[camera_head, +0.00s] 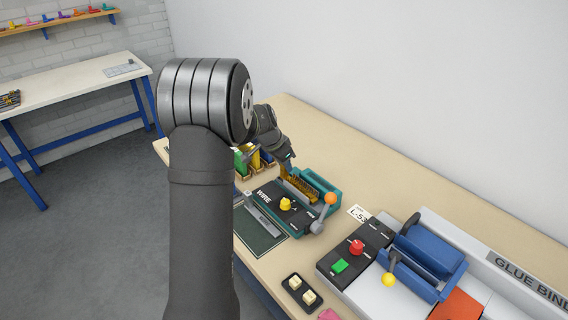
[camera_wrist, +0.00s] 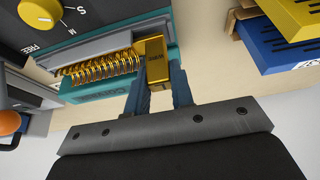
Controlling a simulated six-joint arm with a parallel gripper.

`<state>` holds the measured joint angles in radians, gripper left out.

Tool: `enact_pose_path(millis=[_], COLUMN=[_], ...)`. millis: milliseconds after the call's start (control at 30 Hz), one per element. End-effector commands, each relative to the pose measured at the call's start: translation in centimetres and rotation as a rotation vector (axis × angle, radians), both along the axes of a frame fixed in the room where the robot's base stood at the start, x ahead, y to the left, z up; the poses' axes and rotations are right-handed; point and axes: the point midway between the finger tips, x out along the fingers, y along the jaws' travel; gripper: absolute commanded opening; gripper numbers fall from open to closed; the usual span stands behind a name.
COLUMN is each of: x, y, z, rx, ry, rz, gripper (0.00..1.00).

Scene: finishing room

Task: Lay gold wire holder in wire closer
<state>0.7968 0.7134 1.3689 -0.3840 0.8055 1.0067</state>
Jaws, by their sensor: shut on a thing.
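The gold wire holder is a shiny gold block marked WIRE (camera_wrist: 152,50) with a row of gold coils reaching left from it. My gripper (camera_wrist: 160,78) is shut on the block, one finger on each side. The coils lie along the channel of the wire closer (camera_wrist: 122,87), between its grey bar and teal front edge; I cannot tell whether they rest on it or sit just above. In the head view, my gripper (camera_head: 287,166) is at the far end of the wire closer (camera_head: 326,184), with the gold wire holder (camera_head: 297,186) partly hidden beneath it.
The closer has a yellow knob (camera_head: 285,204) and an orange-tipped lever (camera_head: 330,199). Yellow and blue bins (camera_wrist: 291,44) stand close beside my gripper. A blue and white glue binder (camera_head: 432,246) stands at the right. A small black tray (camera_head: 301,293) lies near the front edge.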

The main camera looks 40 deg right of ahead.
Motion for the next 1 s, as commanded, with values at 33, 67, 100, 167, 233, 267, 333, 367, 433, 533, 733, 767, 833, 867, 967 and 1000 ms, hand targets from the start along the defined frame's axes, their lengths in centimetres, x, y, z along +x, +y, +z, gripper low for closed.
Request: enact_pose_path(millis=[33, 67, 100, 167, 233, 267, 333, 367, 433, 533, 733, 767, 833, 867, 967, 1000], x=[0.0, 0.0, 0.0, 0.0, 0.0, 0.0, 0.0, 0.0, 0.0, 0.0, 0.0, 0.0, 0.0, 0.0, 0.0, 0.0], y=[0.0, 0.0, 0.0, 0.0, 0.0, 0.0, 0.0, 0.0, 0.0, 0.0, 0.0, 0.0, 0.0, 0.0, 0.0, 0.0], z=[0.0, -0.1, -0.1, -0.2, -0.4, -0.4, -0.6, -0.6, -0.8, -1.0, -1.1, -1.1, -1.1, -1.1, -1.1, -1.0], rx=[0.0, 0.0, 0.0, 0.0, 0.001, 0.001, 0.001, 0.001, 0.001, 0.0, 0.0, 0.0, 0.0, 0.0, 0.0, 0.0], ry=[0.0, 0.0, 0.0, 0.0, 0.001, 0.001, 0.001, 0.001, 0.001, 0.0, 0.0, 0.0, 0.0, 0.0, 0.0, 0.0], rz=[0.0, 0.0, 0.0, 0.0, 0.0, 0.0, 0.0, 0.0, 0.0, 0.0, 0.0, 0.0, 0.0, 0.0, 0.0, 0.0], gripper=[0.0, 0.0, 0.0, 0.0, 0.0, 0.0, 0.0, 0.0, 0.0, 0.0, 0.3, 0.3, 0.3, 0.3, 0.3, 0.3])
